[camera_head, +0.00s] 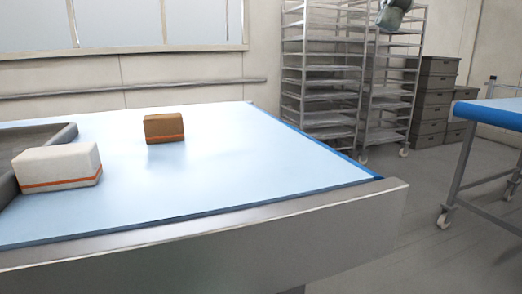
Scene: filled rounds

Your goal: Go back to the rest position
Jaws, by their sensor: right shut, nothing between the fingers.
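My right gripper (392,16) shows at the top edge of the head view, right of centre, and is only partly in the picture. It is shut and empty, high up in front of the rack and clear of the table. My left gripper is not in view. A white box (60,168) with an orange stripe and a brown box (164,128) with an orange stripe are at the left, both away from the gripper.
The blue-white table (240,165) has a metal front rail (220,250) and wide bare room. A grey tray (66,133) is at the far left. Wire racks (325,75), dark crates (435,95) and another blue-edged table (490,112) stand beyond.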

